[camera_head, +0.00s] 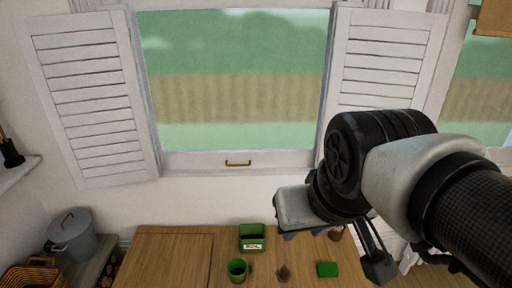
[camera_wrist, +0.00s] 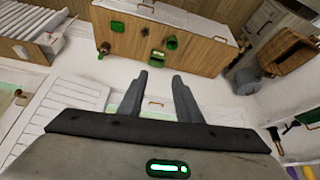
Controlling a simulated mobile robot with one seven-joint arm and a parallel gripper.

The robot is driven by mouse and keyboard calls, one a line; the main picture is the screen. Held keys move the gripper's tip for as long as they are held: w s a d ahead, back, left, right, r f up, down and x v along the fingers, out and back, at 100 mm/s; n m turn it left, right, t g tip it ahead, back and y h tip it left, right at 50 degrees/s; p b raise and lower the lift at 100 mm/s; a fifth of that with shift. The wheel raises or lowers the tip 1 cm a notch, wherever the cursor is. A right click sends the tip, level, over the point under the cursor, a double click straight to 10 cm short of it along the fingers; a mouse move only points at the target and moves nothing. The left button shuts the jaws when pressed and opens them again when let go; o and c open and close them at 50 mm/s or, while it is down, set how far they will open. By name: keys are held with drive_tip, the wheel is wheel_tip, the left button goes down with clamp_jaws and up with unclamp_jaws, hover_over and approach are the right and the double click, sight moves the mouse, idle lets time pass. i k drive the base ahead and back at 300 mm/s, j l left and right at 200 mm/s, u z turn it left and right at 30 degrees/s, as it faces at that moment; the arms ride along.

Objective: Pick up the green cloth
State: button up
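The green cloth (camera_head: 327,269) looks like a small, flat, bright green folded rectangle. It lies on the wooden cabinet top at the bottom of the head view. In the head view my arm comes in from the right, and the fingers are mostly hidden under the hand.
A labelled green box (camera_head: 252,238), a green cup (camera_head: 237,270), a small brown object (camera_head: 283,272) and a brown pot (camera_head: 335,233) stand around the cloth. The wooden cabinet top (camera_head: 165,258) is bare on the left. The window wall with open white shutters (camera_head: 88,95) is behind.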

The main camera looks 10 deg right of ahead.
sight(325, 270)
drive_tip(key=i+l, duration=0.15)
drive_tip(key=l, duration=0.25)
drive_tip(key=i+l, duration=0.1)
drive_tip(key=l, duration=0.35)
drive_tip(key=i+l+u, duration=0.1)
drive_tip(key=l, duration=0.3)
drive_tip(key=i+l, duration=0.15)
drive_tip(key=l, duration=0.3)
